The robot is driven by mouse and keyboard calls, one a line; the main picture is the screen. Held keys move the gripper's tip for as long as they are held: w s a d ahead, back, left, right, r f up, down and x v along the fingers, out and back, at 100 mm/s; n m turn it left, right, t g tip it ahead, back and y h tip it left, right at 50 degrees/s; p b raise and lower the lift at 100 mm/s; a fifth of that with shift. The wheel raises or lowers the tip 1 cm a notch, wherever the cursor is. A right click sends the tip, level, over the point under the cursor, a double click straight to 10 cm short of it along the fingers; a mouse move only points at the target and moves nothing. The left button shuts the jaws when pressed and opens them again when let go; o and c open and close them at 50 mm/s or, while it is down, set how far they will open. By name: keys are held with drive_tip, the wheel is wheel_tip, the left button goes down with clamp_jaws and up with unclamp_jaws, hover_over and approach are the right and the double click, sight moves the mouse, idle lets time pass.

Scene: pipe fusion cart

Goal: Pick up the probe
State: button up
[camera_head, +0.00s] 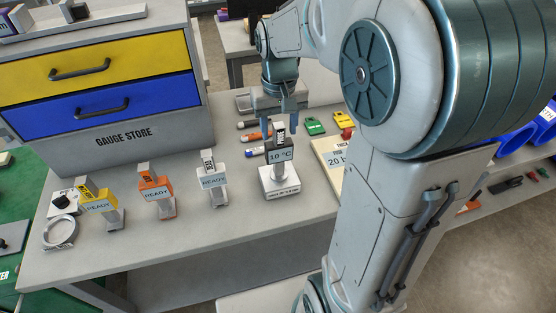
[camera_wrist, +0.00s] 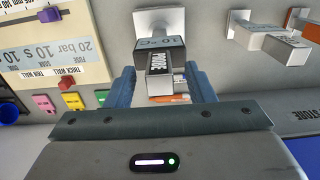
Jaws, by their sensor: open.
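The probe (camera_head: 279,155) has a grey display reading 10 °C and a dark, lettered upper end. It stands upright in a white block base (camera_head: 280,183) on the grey bench. My gripper (camera_head: 279,128) points down at the probe's upper end, with its blue fingers apart. In the wrist view the probe (camera_wrist: 163,46) appears upside down, and its lettered end lies between the two open fingers of my gripper (camera_wrist: 163,75). Gaps show on both sides, so the fingers do not appear to touch it. The probe's lower stem is partly hidden in the wrist view.
Three READY gauges stand left of the probe: yellow (camera_head: 100,205), orange (camera_head: 156,190) and white (camera_head: 212,178). A silver ring (camera_head: 60,232) lies at the bench's left end. A labelled panel (camera_head: 330,165) is close on the right. The drawer cabinet (camera_head: 100,75) stands behind left.

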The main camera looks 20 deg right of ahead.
clamp_jaws()
drive_tip(key=shift+r, duration=0.1)
drive_tip(key=shift+r, duration=0.25)
drive_tip(key=r, duration=0.3)
drive_tip(key=shift+s+r+b, duration=0.25)
drive_tip(key=shift+r+b, duration=0.1)
drive_tip(key=shift+r, duration=0.05)
drive_tip(key=s+d+r+b, duration=0.1)
drive_tip(key=s+d+r, duration=0.1)
drive_tip(key=s+r, duration=0.4)
drive_tip(key=s, duration=0.5)
drive_tip(key=shift+d+r, duration=0.25)
drive_tip(key=shift+d, duration=0.15)
